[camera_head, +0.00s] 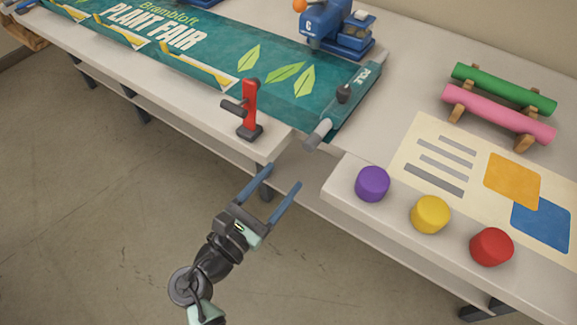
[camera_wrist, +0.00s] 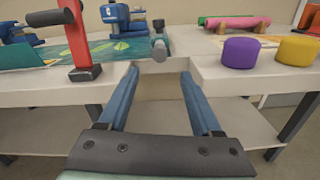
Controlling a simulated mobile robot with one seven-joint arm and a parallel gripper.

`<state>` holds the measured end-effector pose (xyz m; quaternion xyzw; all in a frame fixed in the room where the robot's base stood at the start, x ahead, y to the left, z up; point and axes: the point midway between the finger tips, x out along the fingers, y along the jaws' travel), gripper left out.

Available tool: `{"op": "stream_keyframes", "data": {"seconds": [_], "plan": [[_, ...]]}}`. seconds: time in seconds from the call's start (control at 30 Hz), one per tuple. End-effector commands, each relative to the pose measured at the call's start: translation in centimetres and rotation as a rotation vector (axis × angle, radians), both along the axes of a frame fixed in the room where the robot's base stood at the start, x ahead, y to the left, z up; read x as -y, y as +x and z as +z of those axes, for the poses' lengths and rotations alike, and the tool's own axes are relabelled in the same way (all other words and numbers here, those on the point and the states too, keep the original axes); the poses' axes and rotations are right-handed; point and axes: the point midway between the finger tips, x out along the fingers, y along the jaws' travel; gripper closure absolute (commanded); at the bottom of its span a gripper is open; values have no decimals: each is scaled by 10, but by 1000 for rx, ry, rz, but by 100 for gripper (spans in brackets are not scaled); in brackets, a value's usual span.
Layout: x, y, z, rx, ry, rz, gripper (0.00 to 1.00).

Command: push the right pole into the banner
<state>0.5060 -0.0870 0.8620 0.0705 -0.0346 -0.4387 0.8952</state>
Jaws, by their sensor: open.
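The teal banner (camera_head: 268,98) with "Brambloft PLANT FAIR" lettering and leaves lies on the long table. Its right edge has a sleeve (camera_head: 360,92) marked "POLE". The grey right pole (camera_head: 318,135) sticks out of the sleeve's near end, over the table's front edge; the rest is hidden.
A red clamp (camera_head: 249,112) stands left of the pole at the table's front. Purple (camera_head: 372,183), yellow (camera_head: 430,214) and red (camera_head: 491,246) round pieces sit right of it. A blue machine (camera_head: 335,28) stands behind. A notch in the table lies below the pole.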

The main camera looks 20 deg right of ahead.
Motion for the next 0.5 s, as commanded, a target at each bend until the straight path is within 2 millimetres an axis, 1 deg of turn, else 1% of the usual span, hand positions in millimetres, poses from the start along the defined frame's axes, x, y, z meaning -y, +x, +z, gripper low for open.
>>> {"op": "stream_keyframes", "data": {"seconds": [0.3,0.37,0.4,0.47,0.5], "plan": [[-3,-2,0,0,0,0,34],[-3,-3,1,-2,-1,1,45],[-5,-5,3,-10,-4,6,52],[-10,-12,8,-32,-10,16,63],[-15,-18,11,-54,-18,26,70]]}}
